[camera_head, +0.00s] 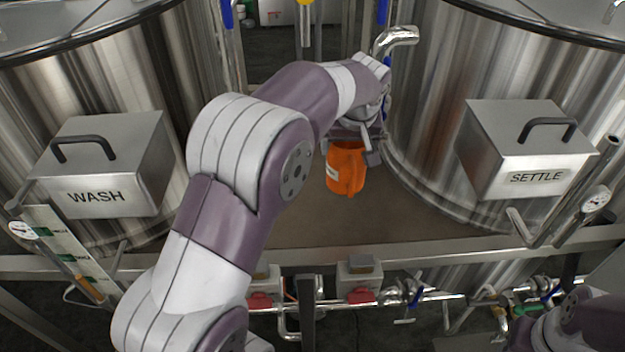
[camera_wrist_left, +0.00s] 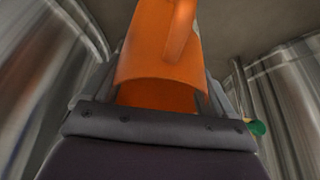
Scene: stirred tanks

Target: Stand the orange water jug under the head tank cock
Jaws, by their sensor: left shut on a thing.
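The orange water jug (camera_head: 346,168) is between the two steel tanks, over the brown deck, with its handle toward me. My left gripper (camera_head: 352,140) is shut on the jug near its top. In the left wrist view the jug (camera_wrist_left: 155,55) fills the space between the fingers, its open mouth facing the palm. A bent steel pipe spout (camera_head: 396,38) shows above and behind the gripper; I cannot tell whether it is the head tank cock. Whether the jug touches the deck is unclear. My right arm shows only at the bottom right corner; its gripper is out of view.
The tank with the WASH box (camera_head: 100,165) stands left and the tank with the SETTLE box (camera_head: 527,150) right, leaving a narrow gap. A steel rail (camera_head: 420,250) runs along the deck's front edge. Pipes and red-handled valves lie below it. Bare deck (camera_head: 290,215) surrounds the jug.

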